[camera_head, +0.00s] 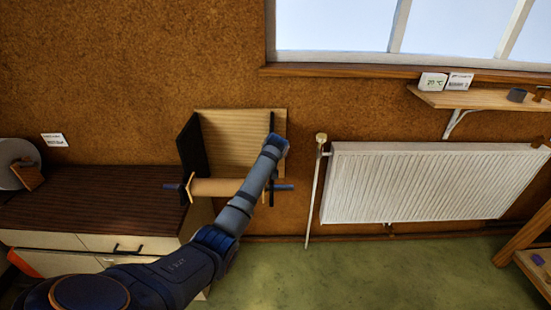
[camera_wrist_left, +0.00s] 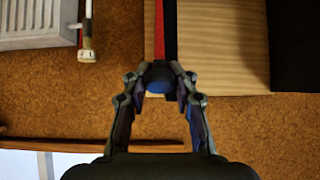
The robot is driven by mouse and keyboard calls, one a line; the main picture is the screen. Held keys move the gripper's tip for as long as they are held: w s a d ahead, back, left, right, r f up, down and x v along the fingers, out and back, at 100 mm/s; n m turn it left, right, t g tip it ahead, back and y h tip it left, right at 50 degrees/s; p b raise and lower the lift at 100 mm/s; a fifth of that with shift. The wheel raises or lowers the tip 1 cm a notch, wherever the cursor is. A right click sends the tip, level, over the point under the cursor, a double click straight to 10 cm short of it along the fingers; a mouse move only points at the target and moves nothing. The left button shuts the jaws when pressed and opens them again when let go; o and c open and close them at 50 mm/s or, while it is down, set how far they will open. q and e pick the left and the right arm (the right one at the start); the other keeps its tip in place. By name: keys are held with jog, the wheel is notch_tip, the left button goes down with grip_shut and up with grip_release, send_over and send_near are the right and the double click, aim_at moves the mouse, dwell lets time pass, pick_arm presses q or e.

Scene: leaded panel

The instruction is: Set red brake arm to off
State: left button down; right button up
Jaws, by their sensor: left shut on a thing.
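The red brake arm (camera_wrist_left: 159,28) shows in the left wrist view as a narrow red strip beside a dark upright, with a round blue end (camera_wrist_left: 157,77). My left gripper (camera_wrist_left: 160,84) is shut on that blue end, its two fingers on either side. In the head view my left arm reaches from the lower left to the right side of a roller stand with a wooden back board (camera_head: 235,135), and it hides the brake arm. The pale roller (camera_head: 215,187) lies across the stand between dark side plates. My right gripper is not in view.
A dark-topped cabinet (camera_head: 90,195) stands below and left of the stand. A white radiator (camera_head: 420,180) with a valve and pipe (camera_head: 316,190) is to the right. A wooden shelf (camera_head: 490,99) and a window sill (camera_head: 350,72) are above it.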

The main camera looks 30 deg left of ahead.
pick_arm(q)
jog(key=shift+w+a+r, duration=0.45)
jog(key=shift+w+r, duration=0.15)
jog(key=shift+w, duration=0.15)
jog(key=c, duration=1.4)
grip_release()
jog(key=shift+c, duration=0.2)
jog(key=o, duration=0.4)
jog(key=shift+s+d, duration=0.1)
jog(key=shift+s, duration=0.1)
jog(key=shift+f, duration=0.1)
jog(key=v, duration=1.2)
